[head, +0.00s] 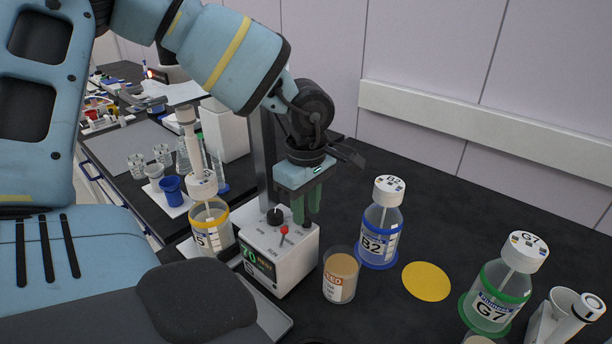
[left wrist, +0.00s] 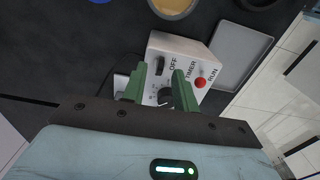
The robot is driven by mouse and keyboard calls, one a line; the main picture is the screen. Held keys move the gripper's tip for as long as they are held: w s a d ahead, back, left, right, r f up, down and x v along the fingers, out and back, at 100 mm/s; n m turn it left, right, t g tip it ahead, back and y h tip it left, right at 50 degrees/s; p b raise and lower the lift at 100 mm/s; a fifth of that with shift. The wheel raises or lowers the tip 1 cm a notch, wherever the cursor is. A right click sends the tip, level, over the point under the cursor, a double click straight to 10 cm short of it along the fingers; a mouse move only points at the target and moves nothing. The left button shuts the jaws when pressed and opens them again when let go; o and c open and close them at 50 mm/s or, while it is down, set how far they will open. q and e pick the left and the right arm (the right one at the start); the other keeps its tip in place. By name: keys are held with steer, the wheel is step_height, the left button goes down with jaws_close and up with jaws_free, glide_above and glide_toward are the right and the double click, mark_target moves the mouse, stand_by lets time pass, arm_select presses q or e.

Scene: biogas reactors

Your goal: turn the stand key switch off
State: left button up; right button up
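The stand's white control box (head: 292,268) has a lit display on its front. A black knob (head: 275,217) and a red-tipped lever (head: 284,231) sit on top. In the left wrist view the box (left wrist: 168,42) carries the labels OFF, TIMER and RUN; the red tip (left wrist: 200,82) shows beside RUN. A dark round knob (left wrist: 165,95) shows between my green fingers there. My left gripper (head: 306,220) is over the box, pointing down. In the left wrist view its fingers (left wrist: 160,72) are apart with nothing gripped. I cannot tell whether they touch anything. My right gripper is not in view.
A yellow-ringed bottle (head: 211,222) stands left of the box. A beaker (head: 341,276) and blue-ringed bottle B2 (head: 379,228) stand close on its right. Bottle G7 (head: 497,292) is farther right. A grey post (head: 263,150) rises behind the box.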

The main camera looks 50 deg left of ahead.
arm_select(q)
steer(key=shift+f, duration=0.75)
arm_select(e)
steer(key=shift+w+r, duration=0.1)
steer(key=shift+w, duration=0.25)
arm_select(q)
jaws_close()
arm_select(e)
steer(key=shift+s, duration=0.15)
